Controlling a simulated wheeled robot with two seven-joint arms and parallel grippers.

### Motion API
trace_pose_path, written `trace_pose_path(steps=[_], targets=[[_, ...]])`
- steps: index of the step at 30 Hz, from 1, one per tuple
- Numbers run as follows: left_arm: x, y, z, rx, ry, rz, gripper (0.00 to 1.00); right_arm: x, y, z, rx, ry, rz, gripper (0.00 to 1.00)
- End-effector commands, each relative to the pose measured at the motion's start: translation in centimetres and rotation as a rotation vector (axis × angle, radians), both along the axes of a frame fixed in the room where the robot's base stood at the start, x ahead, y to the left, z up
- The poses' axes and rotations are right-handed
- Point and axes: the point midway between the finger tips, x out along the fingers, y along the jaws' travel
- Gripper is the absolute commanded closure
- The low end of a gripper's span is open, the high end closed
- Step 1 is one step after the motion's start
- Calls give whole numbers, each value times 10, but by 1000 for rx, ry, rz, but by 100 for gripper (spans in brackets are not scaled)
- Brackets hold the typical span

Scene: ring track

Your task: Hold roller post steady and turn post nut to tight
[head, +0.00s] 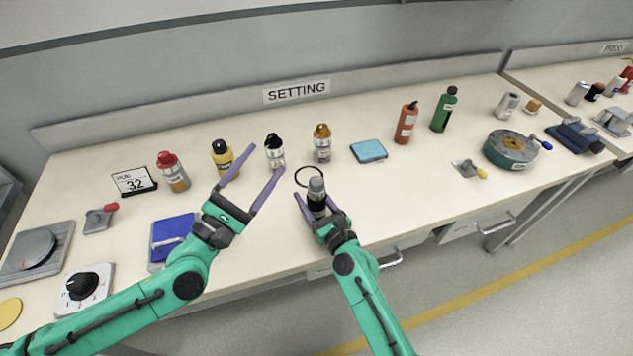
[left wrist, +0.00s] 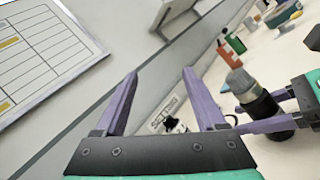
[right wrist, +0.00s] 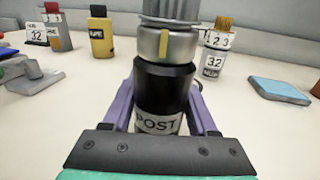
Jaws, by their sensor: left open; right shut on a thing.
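The roller post (head: 317,203) stands upright near the front edge of the bench. It is a black cylinder with a label reading POST (right wrist: 158,122) in the right wrist view. The post nut (right wrist: 165,42) is a silver collar with a yellow mark, under a ribbed grey top. My right gripper (head: 317,207) is shut on the black body of the post, below the nut. My left gripper (head: 258,168) is open and empty, raised to the left of the post. In the left wrist view the post (left wrist: 262,105) shows to the right of the left fingers (left wrist: 165,98).
Bottles stand behind, including a yellow one (head: 222,157) and a black-capped one (head: 274,152). A black ring (head: 308,177) lies behind the post. A blue pad (head: 369,151) lies to the right. A blue tray (head: 172,238) and a dial box (head: 84,288) are at left.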

Motion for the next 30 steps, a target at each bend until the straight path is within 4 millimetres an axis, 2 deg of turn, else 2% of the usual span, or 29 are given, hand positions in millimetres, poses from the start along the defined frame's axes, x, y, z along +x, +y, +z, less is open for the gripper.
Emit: trace_pose_path(steps=[1, 4, 7, 10, 14, 30], targets=[[-13, -7, -26, -96, 176, -53, 28, 0, 0, -1, -1, 2, 1, 100], [-40, -21, -62, -276, 472, -137, 28, 0, 0, -1, -1, 2, 1, 100], [-58, -30, -79, -377, 633, -177, 28, 0, 0, -1, -1, 2, 1, 100], [-60, -34, -83, -410, 678, -187, 28, 0, 0, -1, -1, 2, 1, 100], [-49, -40, -82, -413, 671, -183, 28, 0, 0, -1, -1, 2, 1, 100], [25, -101, -81, -408, 669, -186, 28, 0, 0, -1, 0, 1, 0, 100]])
